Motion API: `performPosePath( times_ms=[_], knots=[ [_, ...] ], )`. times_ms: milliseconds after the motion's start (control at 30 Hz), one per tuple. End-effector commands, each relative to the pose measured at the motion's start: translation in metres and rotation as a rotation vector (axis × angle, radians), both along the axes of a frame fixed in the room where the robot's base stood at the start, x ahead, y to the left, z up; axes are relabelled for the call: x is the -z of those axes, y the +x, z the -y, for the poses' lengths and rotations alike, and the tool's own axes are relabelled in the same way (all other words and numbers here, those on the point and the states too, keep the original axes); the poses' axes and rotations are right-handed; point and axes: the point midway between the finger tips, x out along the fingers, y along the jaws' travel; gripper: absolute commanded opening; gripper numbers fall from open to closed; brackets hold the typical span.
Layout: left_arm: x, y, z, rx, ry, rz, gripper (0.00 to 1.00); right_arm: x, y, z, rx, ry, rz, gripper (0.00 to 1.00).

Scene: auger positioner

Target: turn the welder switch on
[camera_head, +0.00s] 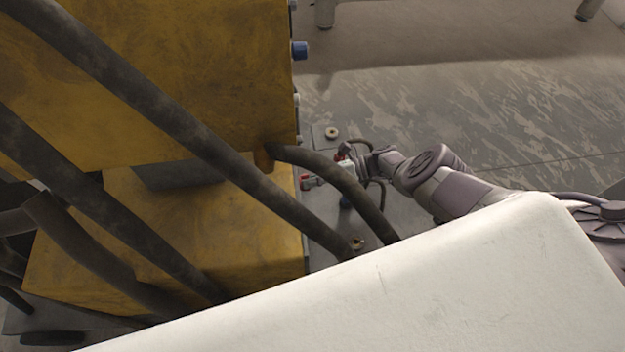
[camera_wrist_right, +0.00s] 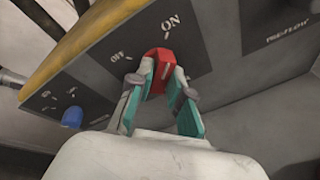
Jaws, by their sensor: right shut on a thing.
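The welder switch is a red knob (camera_wrist_right: 159,66) on a dark grey panel (camera_wrist_right: 215,50), with the label OFF to its left and ON above it. My right gripper (camera_wrist_right: 160,85) is shut on the knob, its green-padded fingers on either side of it. A pale line shows on the knob; I cannot tell exactly which label it points to. In the head view my right gripper (camera_head: 344,167) is small, beside the yellow machine (camera_head: 190,220) and partly behind a dark hose. My left gripper is not in view.
Thick dark hoses (camera_head: 180,130) cross in front of the yellow machine. A white surface (camera_head: 400,290) fills the lower part of the head view. A blue knob (camera_wrist_right: 72,117) sits lower left on the panel. Open floor (camera_head: 480,110) lies to the right.

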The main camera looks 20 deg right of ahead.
Motion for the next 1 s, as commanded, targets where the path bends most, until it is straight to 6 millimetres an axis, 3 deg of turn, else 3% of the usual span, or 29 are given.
performPosePath(
  times_ms=[100,133,267,767,1000],
  knots=[
    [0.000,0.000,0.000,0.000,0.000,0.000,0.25,0.000,0.000,0.001,0.000,-0.001,-0.001,0.00],
    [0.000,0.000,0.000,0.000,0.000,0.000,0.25,0.000,0.000,0.001,0.000,-0.001,0.000,0.22],
    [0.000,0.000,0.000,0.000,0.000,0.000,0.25,0.000,0.000,0.001,0.000,-0.001,0.000,0.43],
    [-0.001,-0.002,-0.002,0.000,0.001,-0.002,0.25,0.000,0.000,0.000,0.000,-0.001,0.007,0.43],
    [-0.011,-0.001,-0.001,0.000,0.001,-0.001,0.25,-0.002,-0.001,-0.001,0.001,-0.031,0.162,0.43]
  ],
)
